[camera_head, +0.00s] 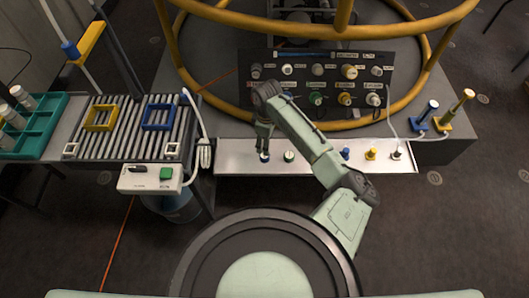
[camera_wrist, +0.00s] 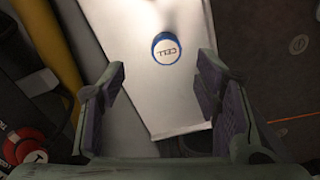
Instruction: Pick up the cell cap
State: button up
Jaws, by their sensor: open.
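The cell cap (camera_wrist: 165,48) is a round cap with a blue rim and a white top lettered CELL. It sits on a pale tray, ahead of my gripper (camera_wrist: 158,98) in the wrist view. The two jaws are spread wide and empty, with the cap beyond and between them, apart from both. In the head view my gripper (camera_head: 264,143) hangs over the left part of the tray (camera_head: 235,160), just above a blue-rimmed cap (camera_head: 264,157) that appears to be the same one and is partly hidden by the jaws.
A green-rimmed cap (camera_head: 289,156) stands close to the right. Farther right are a blue cap (camera_head: 345,153), a yellow cap (camera_head: 371,154) and a pale cap (camera_head: 397,154). A dark panel (camera_head: 247,90) with several knobs and a yellow tubular frame (camera_head: 413,92) rise behind. A roller table (camera_head: 129,130) stands left.

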aim_at(264, 157)
jog(key=f, duration=0.2)
jog(key=f+p, duration=0.1)
jog(key=f, duration=0.5)
jog(key=shift+s+a, duration=0.3)
jog(key=shift+s, duration=0.05)
jog(key=c, duration=0.9)
jog(key=shift+r, duration=0.1)
jog(key=shift+r, duration=0.4)
jog(key=r, duration=0.1)
jog(key=s+r, duration=0.1)
jog(key=shift+a+r+b, duration=0.1)
jog(key=shift+r+b, duration=0.2)
jog(key=shift+b, duration=0.05)
jog(key=s+a, duration=0.1)
jog(key=s, duration=0.3)
jog(key=s+a+r, duration=0.1)
jog(key=s+a, duration=0.1)
jog(key=s, duration=0.3)
jog(key=s+a+b, duration=0.1)
jog(key=s, duration=0.4)
jog(key=shift+s+a+r, duration=0.2)
jog(key=shift+r, duration=0.05)
